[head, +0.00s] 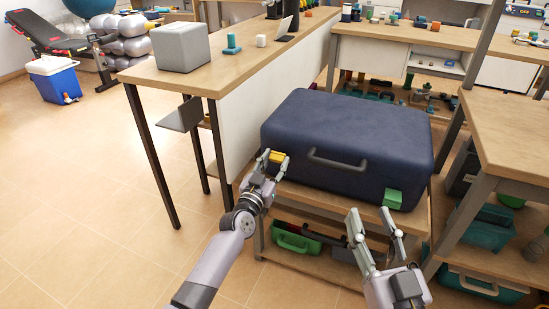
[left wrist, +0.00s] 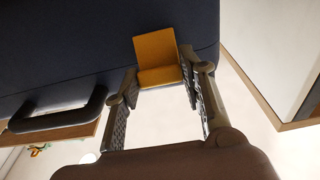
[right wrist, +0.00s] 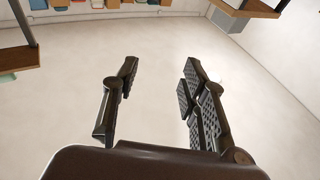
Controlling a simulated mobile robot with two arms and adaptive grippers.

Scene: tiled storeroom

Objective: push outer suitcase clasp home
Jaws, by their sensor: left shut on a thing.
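A dark blue suitcase (head: 345,125) lies flat on a low wooden bench, its grey handle (head: 337,161) facing me. A yellow clasp (head: 278,157) is at the left of its front, and a green clasp (head: 392,198) is near the right corner. My left gripper (head: 274,163) is shut on the yellow clasp. In the left wrist view the yellow clasp (left wrist: 157,50) looks bent, with its lower part between the fingertips; I cannot tell how far it is closed. My right gripper (head: 369,213) is open and empty, in front of the bench below the green clasp.
The bench (head: 295,192) has a lower shelf with a green bin (head: 297,240). A long table with a grey box (head: 180,47) stands to the left, and another table (head: 510,125) to the right. The tiled floor at front left is clear.

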